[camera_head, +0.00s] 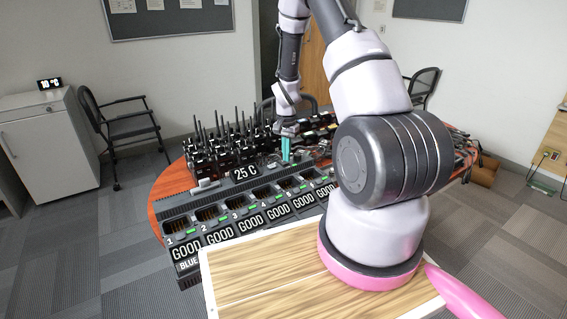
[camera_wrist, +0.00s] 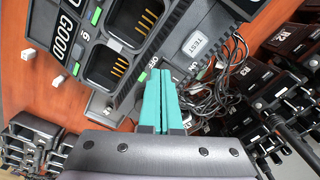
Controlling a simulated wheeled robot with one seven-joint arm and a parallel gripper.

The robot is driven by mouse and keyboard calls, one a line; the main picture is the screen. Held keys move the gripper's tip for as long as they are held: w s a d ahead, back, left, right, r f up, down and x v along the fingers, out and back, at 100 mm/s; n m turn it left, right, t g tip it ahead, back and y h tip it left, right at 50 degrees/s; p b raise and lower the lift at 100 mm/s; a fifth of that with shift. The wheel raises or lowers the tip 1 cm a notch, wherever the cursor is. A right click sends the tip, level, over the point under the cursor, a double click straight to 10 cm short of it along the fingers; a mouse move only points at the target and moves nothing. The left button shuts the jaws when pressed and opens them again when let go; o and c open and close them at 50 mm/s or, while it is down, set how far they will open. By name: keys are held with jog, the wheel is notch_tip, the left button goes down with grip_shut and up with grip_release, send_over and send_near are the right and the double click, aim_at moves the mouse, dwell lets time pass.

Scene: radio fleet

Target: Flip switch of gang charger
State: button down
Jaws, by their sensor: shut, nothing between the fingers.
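The gang charger (camera_head: 188,207) is a long dark unit on the table, with a row of numbered bays and GOOD displays along its front. Small OFF lettering (camera_wrist: 154,61) shows just beyond my fingertips. My gripper (camera_head: 286,150) has teal fingers and is shut and empty, pointing down at the charger's far end. In the wrist view the gripper (camera_wrist: 161,76) overlaps the charger's edge; contact cannot be told.
Several handheld radios (camera_head: 215,155) stand behind the charger on the round orange table (camera_head: 160,186). Loose dark cables (camera_wrist: 205,92) lie beside the charger's end, near more radios (camera_wrist: 285,85).

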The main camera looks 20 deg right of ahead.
jog(key=shift+f, duration=0.65)
jog(key=shift+r, duration=3.55)
jog(key=s+a+r+n+t, duration=0.1)
jog(key=s+a+r, duration=0.15)
jog(key=r, duration=0.55)
jog(key=s+a+r+t+y, duration=0.1)
jog(key=s+r, duration=0.2)
jog(key=r, duration=0.5)
jog(key=s+a+r+n+t, duration=0.1)
jog(key=s+r, duration=0.1)
jog(key=r, duration=0.6)
jog(key=s+a+r+n+t, duration=0.1)
jog(key=s+a+r+t, duration=0.1)
jog(key=s+r, duration=0.4)
jog(key=s+a+r+n+t+y, duration=0.1)
jog(key=s+r, duration=0.5)
jog(key=s, duration=0.8)
jog(key=shift+a+r+n+t, duration=0.3)
jog(key=shift+a+n+t, duration=0.3)
jog(key=shift+a+n, duration=0.3)
